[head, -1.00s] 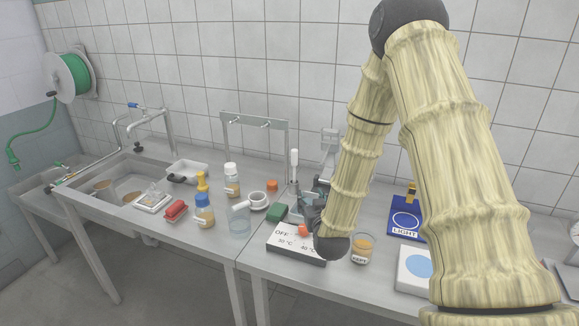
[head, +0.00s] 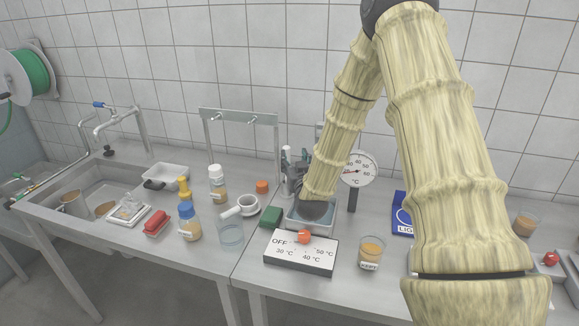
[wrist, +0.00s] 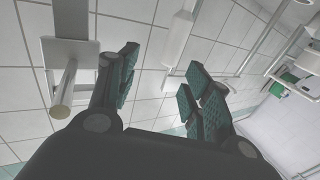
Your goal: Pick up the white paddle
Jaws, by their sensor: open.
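The white paddle (head: 287,152) shows in the head view only as a small pale piece above my gripper, behind the water bath; the rest is hidden. My gripper (head: 292,176) is at the back left of the bath, partly hidden by my arm. In the wrist view my gripper (wrist: 162,80) is open, with nothing clamped between its fingers.
The water bath (head: 325,228) is below my wrist, with its control box (head: 301,253) in front. A dial thermometer (head: 359,169) stands to the right. A green block (head: 271,217) and orange cap (head: 262,187) lie left. A glass jar (head: 371,253) stands front right.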

